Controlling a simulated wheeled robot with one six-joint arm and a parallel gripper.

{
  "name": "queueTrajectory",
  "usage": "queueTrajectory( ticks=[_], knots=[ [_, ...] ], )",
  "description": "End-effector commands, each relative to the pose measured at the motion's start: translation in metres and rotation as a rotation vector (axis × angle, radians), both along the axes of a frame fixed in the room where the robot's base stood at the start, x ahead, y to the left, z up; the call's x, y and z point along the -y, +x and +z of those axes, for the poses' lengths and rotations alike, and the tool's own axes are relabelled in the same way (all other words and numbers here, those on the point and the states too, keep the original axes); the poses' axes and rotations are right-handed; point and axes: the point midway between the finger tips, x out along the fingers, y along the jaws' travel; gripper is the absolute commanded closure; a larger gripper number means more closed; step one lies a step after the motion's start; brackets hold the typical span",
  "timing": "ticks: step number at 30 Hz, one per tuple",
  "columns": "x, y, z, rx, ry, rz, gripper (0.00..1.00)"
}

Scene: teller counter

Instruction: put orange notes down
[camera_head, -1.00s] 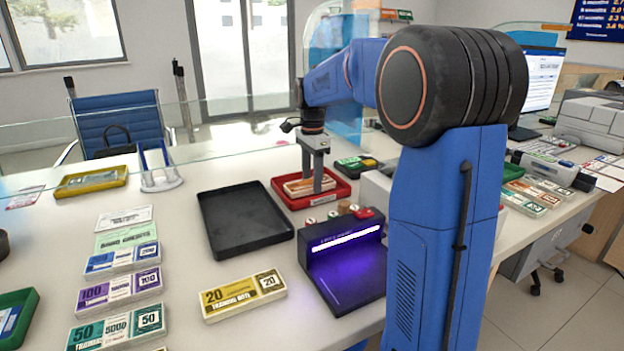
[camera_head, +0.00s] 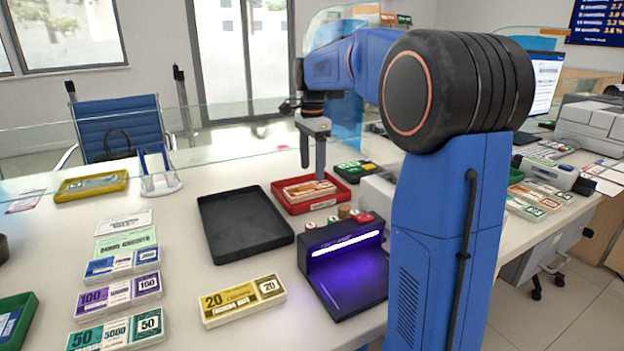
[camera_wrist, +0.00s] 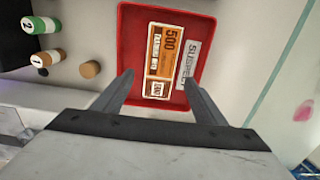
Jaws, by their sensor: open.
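The orange notes (camera_head: 308,190), a bundle marked 500, lie flat in the red tray (camera_head: 283,207). In the wrist view the orange notes (camera_wrist: 161,62) lie inside the red tray (camera_wrist: 135,30), beside a white label reading SUSPECT (camera_wrist: 188,66). My gripper (camera_head: 312,172) is above the tray, apart from the notes. In the wrist view my gripper (camera_wrist: 161,80) has its two fingers spread wide, one to each side of the notes' near end, with nothing between them.
An empty black tray (camera_head: 243,222) lies left of the red tray. A purple-lit note checker (camera_head: 345,265) and small stamps (camera_head: 344,211) stand in front. A yellow bundle (camera_head: 242,300) lies nearer. A glass screen (camera_head: 220,150) runs behind. Bare counter shows left of the black tray.

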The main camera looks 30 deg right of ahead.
Motion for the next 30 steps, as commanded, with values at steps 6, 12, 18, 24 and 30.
queueTrajectory(
  ticks=[6,12,18,24,30],
  knots=[
    [0.0,0.0,0.038,0.002,0.0,0.0,0.35],
    [0.0,0.0,0.056,0.0,0.0,0.0,0.35],
    [0.0,0.0,0.06,-0.001,0.0,0.0,0.35],
    [0.0,0.0,0.06,-0.001,0.0,0.0,0.35],
    [0.0,0.0,0.06,-0.001,0.0,0.0,0.35]
  ],
)
